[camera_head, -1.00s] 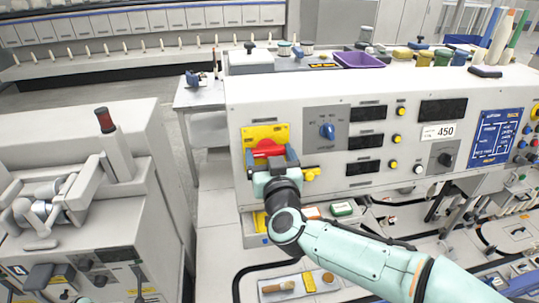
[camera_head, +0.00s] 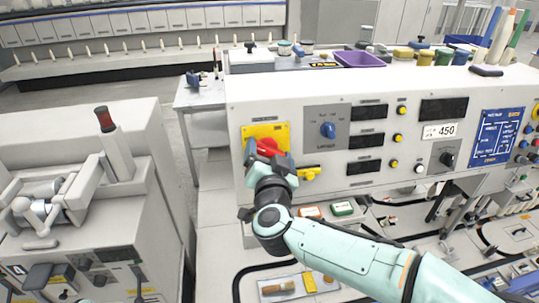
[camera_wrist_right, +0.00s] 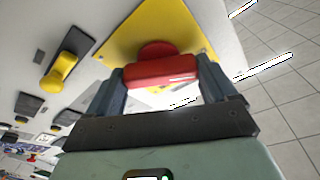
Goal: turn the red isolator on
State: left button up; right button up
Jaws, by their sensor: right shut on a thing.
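The red isolator handle (camera_head: 267,145) sits on a yellow plate (camera_head: 281,131) at the left end of the grey control panel. In the head view it slants down to the right, and the gripper partly hides it. My right gripper (camera_head: 270,160) reaches it from below and in front. In the right wrist view the red handle (camera_wrist_right: 162,73) lies between the two dark fingers of the right gripper (camera_wrist_right: 160,82), which is shut on it. The round red hub shows behind the handle on the yellow plate (camera_wrist_right: 120,32). My left gripper is not in view.
A yellow knob (camera_head: 310,173) is just right of the gripper. A blue selector knob (camera_head: 328,130) and several yellow buttons lie further right on the panel.

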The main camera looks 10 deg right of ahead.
jog(key=m, duration=0.3)
jog(key=m+g+h, duration=0.1)
jog(key=m, duration=0.3)
jog(key=shift+r+h, duration=0.2)
jog(key=shift+h, duration=0.1)
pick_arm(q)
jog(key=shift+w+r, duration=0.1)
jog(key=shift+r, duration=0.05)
pick_arm(e)
jog(key=m, duration=0.3)
jog(key=m+g, duration=0.1)
jog(key=m, duration=0.2)
jog(key=shift+g, duration=0.3)
jog(key=o, duration=0.8)
jog(key=shift+o, duration=0.2)
jog(key=shift+s+a, duration=0.2)
jog(key=shift+s, duration=0.3)
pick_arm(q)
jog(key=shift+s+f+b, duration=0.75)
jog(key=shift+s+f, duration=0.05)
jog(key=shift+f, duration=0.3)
pick_arm(e)
jog(key=v, duration=1.2)
jog(key=shift+s, duration=0.15)
jog(key=shift+r, duration=0.15)
